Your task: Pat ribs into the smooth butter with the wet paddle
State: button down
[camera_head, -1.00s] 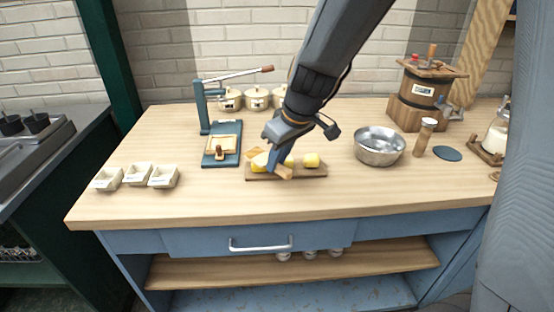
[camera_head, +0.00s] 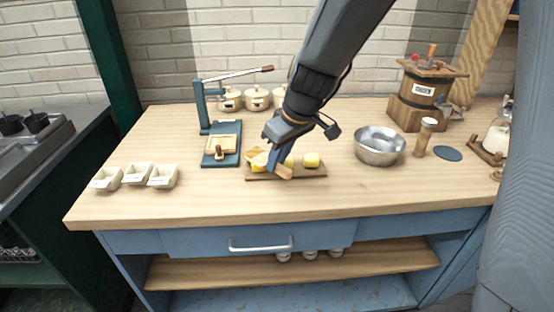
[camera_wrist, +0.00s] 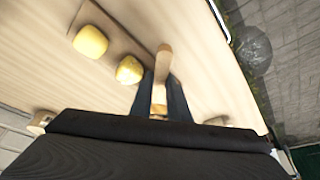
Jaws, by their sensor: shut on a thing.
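My gripper (camera_head: 277,157) is shut on a wooden paddle (camera_head: 282,171) over the left part of a brown board. In the wrist view my gripper (camera_wrist: 161,95) has the pale paddle (camera_wrist: 163,62) between its fingers. Yellow butter pieces lie on the board (camera_head: 318,172). One butter piece (camera_head: 312,160) stands clear at the right; others are partly hidden behind the paddle and fingers. The wrist view shows two rounded butter pieces, one (camera_wrist: 90,41) farther off and one (camera_wrist: 130,69) close beside the paddle. I cannot tell whether the paddle touches butter, nor see any ribs.
A blue lever press (camera_head: 221,150) stands left of the board. White dishes (camera_head: 136,175) sit at the left, and a wooden churn (camera_head: 421,95) at the back right. The front counter is clear.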

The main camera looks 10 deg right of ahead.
jog(key=shift+s, duration=0.1)
jog(key=shift+r+p, duration=2.65)
jog(key=shift+r, duration=0.85)
